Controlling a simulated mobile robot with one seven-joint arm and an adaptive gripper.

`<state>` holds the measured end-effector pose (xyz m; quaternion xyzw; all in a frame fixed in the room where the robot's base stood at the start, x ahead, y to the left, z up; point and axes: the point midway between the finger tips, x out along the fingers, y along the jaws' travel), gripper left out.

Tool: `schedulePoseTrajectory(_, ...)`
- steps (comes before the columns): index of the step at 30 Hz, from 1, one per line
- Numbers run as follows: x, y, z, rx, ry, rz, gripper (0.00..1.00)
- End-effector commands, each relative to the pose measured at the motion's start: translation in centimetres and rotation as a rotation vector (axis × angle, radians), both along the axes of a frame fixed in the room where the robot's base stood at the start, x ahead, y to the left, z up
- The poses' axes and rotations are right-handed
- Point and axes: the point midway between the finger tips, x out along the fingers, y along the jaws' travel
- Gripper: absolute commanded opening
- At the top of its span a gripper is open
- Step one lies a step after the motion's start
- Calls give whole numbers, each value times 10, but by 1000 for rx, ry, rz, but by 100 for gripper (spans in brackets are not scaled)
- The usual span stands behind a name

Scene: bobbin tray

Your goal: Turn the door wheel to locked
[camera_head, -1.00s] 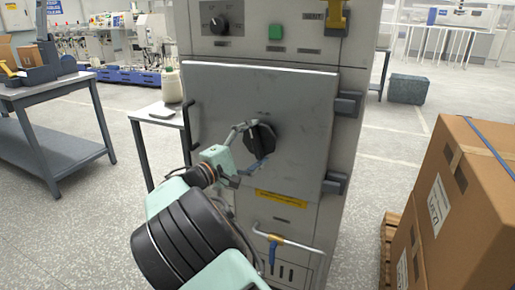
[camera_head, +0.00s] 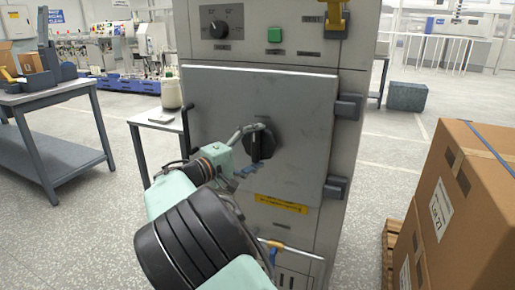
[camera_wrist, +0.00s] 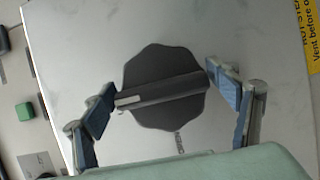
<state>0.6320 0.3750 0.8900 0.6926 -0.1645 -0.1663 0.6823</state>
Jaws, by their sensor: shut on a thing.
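The door wheel (camera_head: 262,145) is a dark, scalloped knob with a raised bar across it, on the grey door (camera_head: 300,110) of a tall cabinet. In the wrist view the wheel (camera_wrist: 160,112) is seen face on, its bar nearly level and slightly tilted, with a pale mark at the left end. My gripper (camera_wrist: 163,92) has one blue-grey finger at each end of the bar and is shut on it. In the head view my gripper (camera_head: 250,150) partly covers the wheel's left side.
A yellow label (camera_head: 281,204) is on the door below the wheel. A dark handle (camera_head: 187,130) stands at the door's left edge, hinges (camera_head: 347,107) at its right. A pipe with a valve (camera_head: 290,248) runs below. Cardboard boxes (camera_head: 470,210) stand at right.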

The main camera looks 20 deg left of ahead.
Motion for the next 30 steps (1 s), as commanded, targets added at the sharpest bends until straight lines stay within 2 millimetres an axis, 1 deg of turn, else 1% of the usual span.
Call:
schedulePoseTrajectory(2,0,1,0,5,-1,3,56)
schedulePoseTrajectory(3,0,2,0,4,-1,3,85)
schedulePoseTrajectory(5,0,1,0,4,-1,3,92)
schedulePoseTrajectory(6,0,1,0,3,-1,3,93)
schedulePoseTrajectory(14,-1,1,0,1,0,2,93)
schedulePoseTrajectory(17,-6,4,0,1,0,3,93)
schedulePoseTrajectory(20,-18,11,0,2,1,5,93)
schedulePoseTrajectory(30,-81,43,1,2,0,5,93)
